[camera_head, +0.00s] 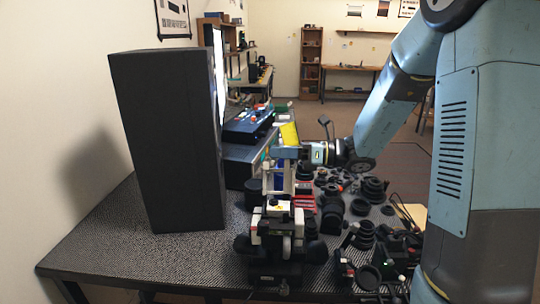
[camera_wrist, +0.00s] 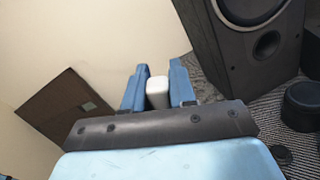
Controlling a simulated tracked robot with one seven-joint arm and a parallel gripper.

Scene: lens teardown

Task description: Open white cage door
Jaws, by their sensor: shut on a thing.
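My gripper (camera_wrist: 158,90) has its two blue fingers closed on a white, rounded piece (camera_wrist: 158,94), which sits between the fingertips in the wrist view. I cannot tell whether this piece belongs to a cage door. In the head view my gripper (camera_head: 284,152) reaches in from the right above the cluttered table. A pale, narrow upright structure (camera_head: 267,183) stands just below it, partly hidden. No whole cage or door can be made out in either view.
A tall dark box (camera_head: 168,140) stands at the table's left; a dark speaker-like box (camera_wrist: 255,45) shows in the wrist view. A black-and-white device (camera_head: 277,225) stands in front of my gripper. Several black lens parts (camera_head: 361,207) crowd the right. The table's front left (camera_head: 110,245) is clear.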

